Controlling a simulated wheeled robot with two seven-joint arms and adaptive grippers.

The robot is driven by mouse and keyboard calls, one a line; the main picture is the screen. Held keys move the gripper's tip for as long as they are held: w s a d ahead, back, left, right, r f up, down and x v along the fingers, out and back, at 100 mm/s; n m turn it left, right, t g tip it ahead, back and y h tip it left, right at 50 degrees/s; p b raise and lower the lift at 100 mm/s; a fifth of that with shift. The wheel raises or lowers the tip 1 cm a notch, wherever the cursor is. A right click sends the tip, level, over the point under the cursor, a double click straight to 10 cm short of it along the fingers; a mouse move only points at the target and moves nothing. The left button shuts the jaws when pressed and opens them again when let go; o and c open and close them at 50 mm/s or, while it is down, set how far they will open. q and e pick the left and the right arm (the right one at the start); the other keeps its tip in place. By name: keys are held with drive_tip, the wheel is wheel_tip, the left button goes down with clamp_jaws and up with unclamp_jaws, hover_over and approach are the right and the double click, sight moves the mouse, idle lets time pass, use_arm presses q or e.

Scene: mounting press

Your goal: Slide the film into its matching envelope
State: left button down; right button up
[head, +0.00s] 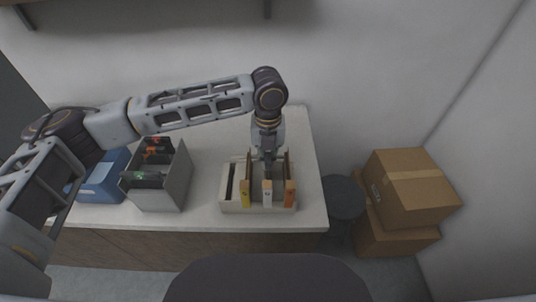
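My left gripper (268,162) points down into a cream rack (229,205) on the counter. The rack holds upright, thin brown-edged pieces with yellow (245,193), white (267,192) and orange (290,192) front tabs. The gripper's fingertips are among these pieces, above the white-tabbed one; whether they grip anything is too small to see. A dark slot or piece shows at the rack's left. A grey bin (174,188) to the left holds dark upright pieces with red, orange and green marks. I cannot tell which piece is the film or which is an envelope. My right gripper is out of view.
A blue box (103,184) stands left of the grey bin, partly behind my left arm. A dark round stool (343,196) and stacked cardboard boxes (405,188) stand right of the counter. The counter (209,150) is clear behind the rack, up to the wall.

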use_arm(q)
drive_tip(key=shift+s+f, duration=0.15)
drive_tip(key=shift+f, duration=0.4)
drive_tip(key=shift+s+f, duration=0.15)
drive_tip(key=shift+f, duration=0.35)
drive_tip(key=c, duration=1.8)
unclamp_jaws()
drive_tip(key=shift+o, duration=1.2)
drive_tip(key=shift+w+f, duration=0.1)
drive_tip(key=shift+w, duration=0.1)
drive_tip(key=shift+w+r, duration=0.1)
drive_tip(key=shift+r, duration=1.05)
wheel_tip(320, 180, up, 10)
drive_tip(key=shift+f, duration=0.1)
